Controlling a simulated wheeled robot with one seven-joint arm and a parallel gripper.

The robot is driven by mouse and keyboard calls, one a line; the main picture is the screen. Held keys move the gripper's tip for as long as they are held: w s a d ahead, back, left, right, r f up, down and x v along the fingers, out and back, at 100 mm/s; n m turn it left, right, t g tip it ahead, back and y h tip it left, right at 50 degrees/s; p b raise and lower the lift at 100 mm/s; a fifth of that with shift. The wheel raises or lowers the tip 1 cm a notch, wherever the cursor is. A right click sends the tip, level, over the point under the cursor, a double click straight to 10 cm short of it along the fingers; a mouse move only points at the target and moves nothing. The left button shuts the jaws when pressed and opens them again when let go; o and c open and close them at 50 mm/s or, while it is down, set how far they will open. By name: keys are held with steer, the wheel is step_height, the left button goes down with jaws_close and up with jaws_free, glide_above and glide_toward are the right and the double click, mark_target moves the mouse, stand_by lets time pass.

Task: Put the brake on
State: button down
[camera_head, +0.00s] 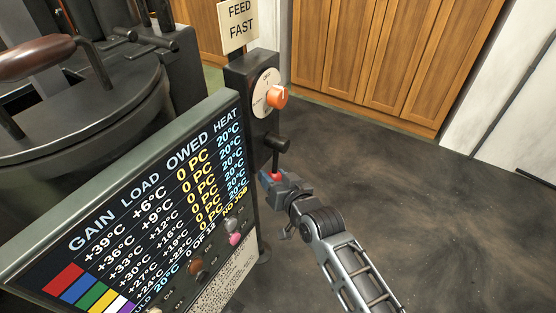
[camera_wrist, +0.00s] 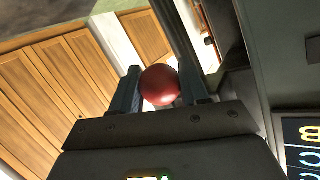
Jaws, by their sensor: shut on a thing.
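A lever with a red ball knob (camera_wrist: 160,85) hangs from a black pivot (camera_head: 277,143) on the side of the dark control post (camera_head: 238,78). The red ball shows only in part in the head view (camera_head: 276,177), at the lower end of a short rod. My gripper (camera_head: 274,180) is at the ball. In the wrist view my gripper's two fingers (camera_wrist: 160,92) stand on either side of the ball and are shut on it. No label naming the brake is readable on the lever.
Above the lever is a round dial with an orange knob (camera_head: 277,96), under a "FEED FAST" sign (camera_head: 238,22). A large display board (camera_head: 222,100) stands to the left, close to my gripper. A dark machine (camera_head: 95,105) is behind it. The floor (camera_head: 440,200) to the right is clear.

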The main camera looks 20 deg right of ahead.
steer(key=shift+s+a+r+m+g+y+p, duration=0.25)
steer(key=shift+s+a+m+g+p, duration=0.4)
steer(key=shift+p, duration=0.65)
steer(key=shift+a+f, duration=0.1)
steer(key=c, duration=0.6)
jaws_free()
steer(key=shift+w, duration=0.1)
steer(key=p+v, duration=0.1)
steer(key=v, duration=0.7)
steer(key=shift+f, duration=0.15)
